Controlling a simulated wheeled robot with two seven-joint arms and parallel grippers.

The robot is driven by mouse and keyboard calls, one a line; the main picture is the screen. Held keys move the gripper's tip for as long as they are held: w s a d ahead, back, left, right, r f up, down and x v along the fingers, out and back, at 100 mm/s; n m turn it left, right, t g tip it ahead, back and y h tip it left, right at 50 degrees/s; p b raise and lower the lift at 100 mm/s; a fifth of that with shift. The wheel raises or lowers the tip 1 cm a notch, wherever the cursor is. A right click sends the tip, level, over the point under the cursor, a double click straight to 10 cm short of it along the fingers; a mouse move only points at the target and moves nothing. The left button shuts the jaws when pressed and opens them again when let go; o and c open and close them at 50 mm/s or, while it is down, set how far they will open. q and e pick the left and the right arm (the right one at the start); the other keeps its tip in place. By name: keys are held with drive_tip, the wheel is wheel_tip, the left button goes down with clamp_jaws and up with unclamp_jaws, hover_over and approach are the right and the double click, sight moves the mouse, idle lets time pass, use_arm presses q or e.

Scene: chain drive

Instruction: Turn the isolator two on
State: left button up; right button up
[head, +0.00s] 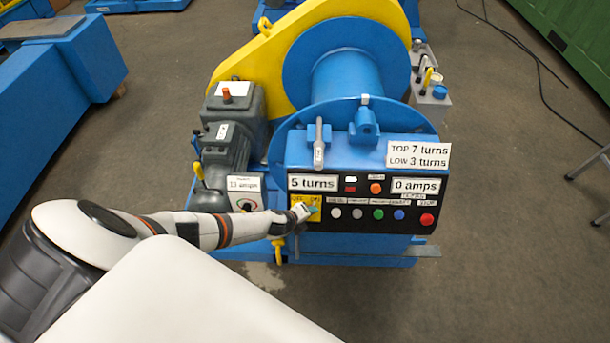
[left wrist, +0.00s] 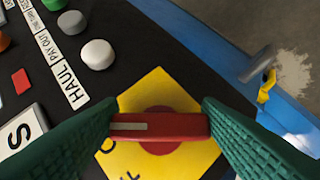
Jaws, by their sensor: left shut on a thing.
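A yellow isolator plate (head: 309,201) is at the left end of the black panel on the blue winch cabinet, with lettering along its top. My left gripper (head: 303,212) reaches in from the left and covers its lower part. In the left wrist view the yellow plate (left wrist: 150,160) carries a red handle (left wrist: 160,126) over a round dark red base. The handle lies level across the picture, with a pale mark on its left half. My green left fingers (left wrist: 160,115) are shut on its two ends. The plate's lettering is partly hidden. My right gripper is out of view.
Right of the plate on the black panel (head: 345,228) are several round buttons and a red stop button (head: 427,219). A "5 turns" display (head: 313,183) sits just above. A grey lever (head: 319,145) stands on the cabinet. A motor (head: 226,150) is to the left.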

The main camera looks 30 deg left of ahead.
use_arm(q)
drive_tip(key=shift+m+p, duration=0.3)
drive_tip(key=shift+p, duration=0.1)
drive_tip(key=shift+s, duration=0.1)
drive_tip(key=o, duration=1)
drive_tip(key=shift+d, duration=0.1)
drive_tip(key=shift+p+v, duration=2.05)
drive_tip(key=shift+v, duration=3.85)
drive_tip(key=shift+d+r, duration=0.1)
drive_tip(key=shift+r, duration=0.05)
